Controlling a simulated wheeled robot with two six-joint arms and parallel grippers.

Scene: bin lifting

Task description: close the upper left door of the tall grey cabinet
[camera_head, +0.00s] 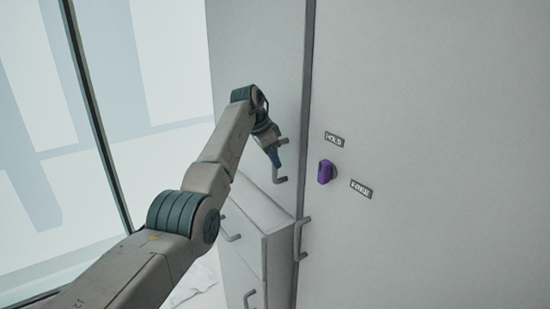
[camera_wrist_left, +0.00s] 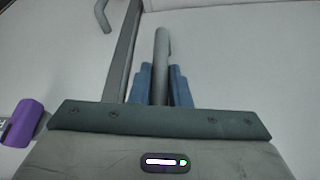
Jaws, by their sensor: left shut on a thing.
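The upper left door (camera_head: 255,55) is a plain grey panel behind my left gripper in the head view. Its bar handle (camera_head: 280,178) sits near the door's right edge. My left gripper (camera_head: 275,156) is shut on this handle. In the left wrist view the handle (camera_wrist_left: 162,50) stands between the blue fingers of my left gripper (camera_wrist_left: 160,86). A narrow dark gap (camera_wrist_left: 124,50) runs beside the door edge there. I cannot tell how far the door stands from its frame. My right gripper is not in view.
A wide grey panel (camera_head: 430,100) fills the right side, with a purple knob (camera_head: 325,172) and two small labels. Lower grey fronts (camera_head: 240,250) with bar handles stand below the door. A glass wall (camera_head: 120,60) is at the left.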

